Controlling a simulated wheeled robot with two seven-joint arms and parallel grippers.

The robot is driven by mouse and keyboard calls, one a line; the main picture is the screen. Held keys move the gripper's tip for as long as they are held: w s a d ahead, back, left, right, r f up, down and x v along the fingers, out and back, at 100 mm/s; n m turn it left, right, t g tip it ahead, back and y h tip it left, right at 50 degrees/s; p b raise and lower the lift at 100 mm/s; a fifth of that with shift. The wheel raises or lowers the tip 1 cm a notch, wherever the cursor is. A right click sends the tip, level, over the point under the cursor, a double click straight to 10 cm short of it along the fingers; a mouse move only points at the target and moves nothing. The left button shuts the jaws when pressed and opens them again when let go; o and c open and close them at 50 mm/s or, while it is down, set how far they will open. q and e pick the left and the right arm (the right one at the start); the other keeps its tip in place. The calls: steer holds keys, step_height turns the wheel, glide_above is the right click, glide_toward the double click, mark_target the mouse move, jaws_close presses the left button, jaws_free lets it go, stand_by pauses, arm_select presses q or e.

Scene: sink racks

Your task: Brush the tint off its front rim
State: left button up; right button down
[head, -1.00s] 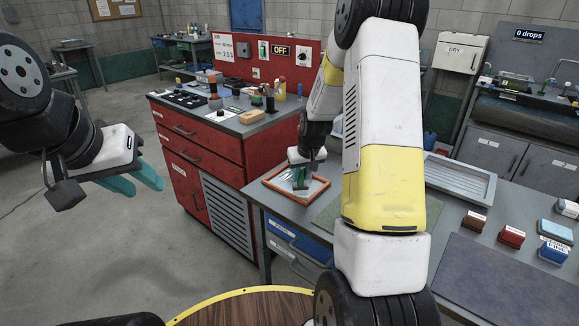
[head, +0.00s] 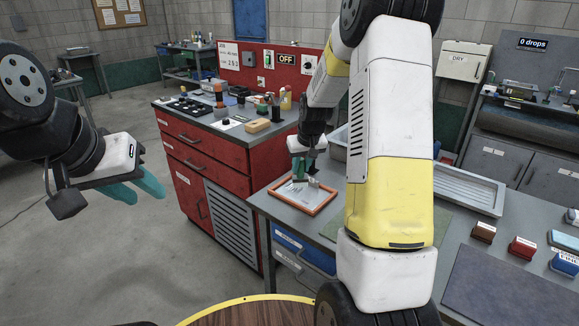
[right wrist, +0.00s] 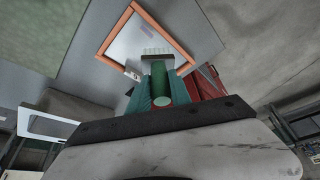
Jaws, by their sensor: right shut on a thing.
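An orange-framed pale panel (head: 318,207) lies on the grey bench's left end. In the right wrist view its orange frame (right wrist: 116,30) surrounds a smooth pale surface with small faint marks beside the tool's head. My right gripper (head: 303,167) is shut on a green-handled tool (right wrist: 162,88), which looks like a brush with a flat grey head. It is over the panel's far part; I cannot tell whether the head touches. No tint is clearly visible on the rim. My left gripper (head: 135,187) is empty and open, in the air at left.
A red cabinet (head: 215,160) with small tools on top stands beyond the panel. A grey tray (head: 468,188), a green mat (head: 330,228) and several small labelled blocks are on the bench. A dark mat (head: 505,285) lies at front right. My right arm hides part of the bench.

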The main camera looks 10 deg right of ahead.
steer(key=shift+r, duration=0.95)
steer(key=shift+d, duration=0.1)
